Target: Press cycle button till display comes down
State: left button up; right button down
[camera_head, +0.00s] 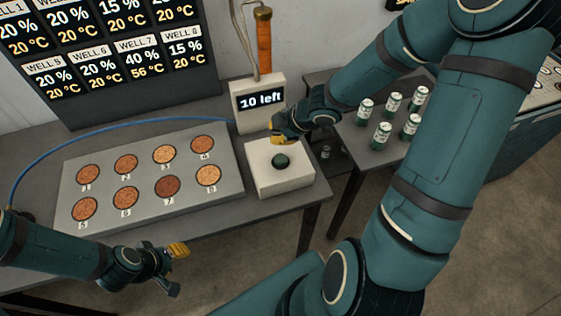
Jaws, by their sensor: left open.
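The cycle button (281,162) is a dark round button on top of a white box (290,184) at the table's right end. Behind it a white unit carries a small display (262,100) that reads "10 left". My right gripper (280,138) is just behind and above the button, with its yellow fingertip near the box's back edge. I cannot tell whether it touches the box, and its fingers are too bunched to read. My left gripper (175,268) is open and empty in front of the table, well away from the button.
A grey block (140,212) with several numbered wells of brown grains lies left of the box. A large board (120,50) behind shows well percentages and temperatures; well 7 reads 40 %, 56 °C. Several green-and-white cans (382,131) stand on a side table at right. A blue cable runs behind the block.

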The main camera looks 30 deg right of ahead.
jog(key=b, duration=0.4)
send_over(278, 154)
notch_tip(278, 154, down, 5)
jog(key=shift+r, duration=0.15)
jog(key=shift+f+b, duration=0.4)
jog(key=shift+f, duration=0.1)
jog(key=c, duration=1.7)
grip_release()
jog(key=shift+r, duration=0.1)
grip_shut()
jog(key=shift+f+b, duration=0.35)
jog(key=shift+f, duration=0.15)
